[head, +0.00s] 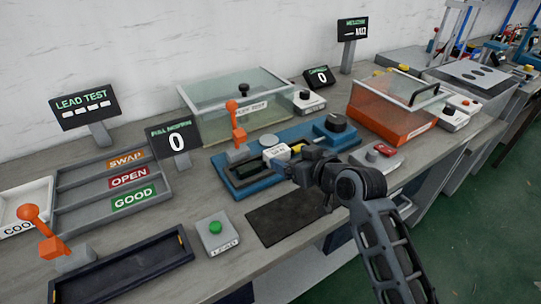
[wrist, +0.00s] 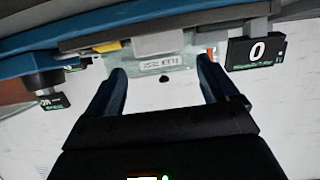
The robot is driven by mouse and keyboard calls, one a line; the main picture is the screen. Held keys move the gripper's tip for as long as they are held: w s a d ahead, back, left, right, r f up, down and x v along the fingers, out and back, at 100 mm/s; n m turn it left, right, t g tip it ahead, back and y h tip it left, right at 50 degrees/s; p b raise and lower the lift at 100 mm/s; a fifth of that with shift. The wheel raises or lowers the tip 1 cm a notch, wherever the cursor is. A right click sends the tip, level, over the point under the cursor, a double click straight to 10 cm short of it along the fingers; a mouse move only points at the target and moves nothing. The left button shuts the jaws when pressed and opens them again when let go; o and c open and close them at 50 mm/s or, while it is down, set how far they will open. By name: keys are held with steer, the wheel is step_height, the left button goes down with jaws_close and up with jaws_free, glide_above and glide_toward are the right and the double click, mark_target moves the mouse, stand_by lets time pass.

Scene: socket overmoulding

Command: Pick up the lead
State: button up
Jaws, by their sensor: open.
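My gripper (head: 288,166) is over the right part of the blue fixture (head: 235,184) in the head view, above the bench. In the wrist view my gripper (wrist: 160,68) has its two fingers spread wide with nothing held between them. A grey block (wrist: 158,42) and a yellow piece (wrist: 108,46) show past the fingertips, and the grey block (head: 276,153) also shows in the head view beside my gripper. I cannot make out the lead in either view; my gripper and arm hide part of the fixture.
A clear-lidded tank (head: 215,98) and an orange box (head: 385,122) stand farther back. A dark mat (head: 285,219), a green-button box (head: 215,236) and a dark tray (head: 125,268) lie in front. The mat is empty.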

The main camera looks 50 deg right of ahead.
mark_target(277, 150)
steer(key=shift+x, duration=1.6)
steer(key=shift+p+x, duration=0.5)
steer(key=shift+x, duration=1.9)
steer(key=shift+r, duration=0.15)
steer(key=shift+c, duration=0.2)
